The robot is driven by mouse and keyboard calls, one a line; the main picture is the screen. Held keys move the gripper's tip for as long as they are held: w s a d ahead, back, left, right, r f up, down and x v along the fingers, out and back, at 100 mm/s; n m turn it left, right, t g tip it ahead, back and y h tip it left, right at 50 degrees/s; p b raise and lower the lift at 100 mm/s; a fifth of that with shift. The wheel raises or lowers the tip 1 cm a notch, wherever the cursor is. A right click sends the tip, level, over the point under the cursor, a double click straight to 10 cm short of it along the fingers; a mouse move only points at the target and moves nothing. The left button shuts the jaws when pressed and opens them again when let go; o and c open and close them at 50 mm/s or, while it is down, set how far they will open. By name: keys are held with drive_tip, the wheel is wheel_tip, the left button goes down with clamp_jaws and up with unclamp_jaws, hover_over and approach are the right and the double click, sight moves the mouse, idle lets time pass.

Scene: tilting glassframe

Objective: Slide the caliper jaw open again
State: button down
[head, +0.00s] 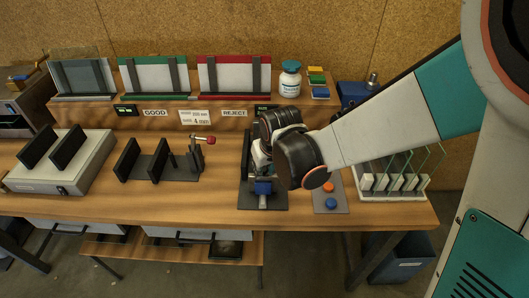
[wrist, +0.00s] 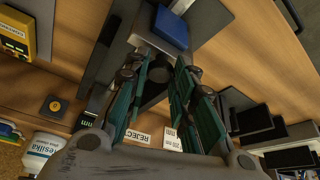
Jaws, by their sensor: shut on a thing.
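The caliper stands on a dark base plate (head: 278,197) at the right of the bench. Its blue block (head: 263,188) shows just in front of my gripper, and also at the top of the wrist view (wrist: 171,28), beside a grey metal part (wrist: 146,40). My gripper (head: 260,168) is low over the plate, and my arm hides much of the caliper in the head view. In the wrist view my gripper (wrist: 163,72) has its teal-backed fingers closed around a dark round part (wrist: 160,69), which seems to be the caliper's sliding jaw. The exact contact is partly hidden.
A grey pad with orange and blue buttons (head: 343,207) lies right of the caliper plate. A rack of glass pieces (head: 411,184) is farther right. A dark fixture with a red-tipped lever (head: 160,178) stands left. A white bottle (head: 290,86) stands on the back shelf.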

drive_tip(key=shift+s, duration=1.25)
drive_tip(key=c, duration=1.3)
unclamp_jaws()
drive_tip(key=shift+c, duration=0.2)
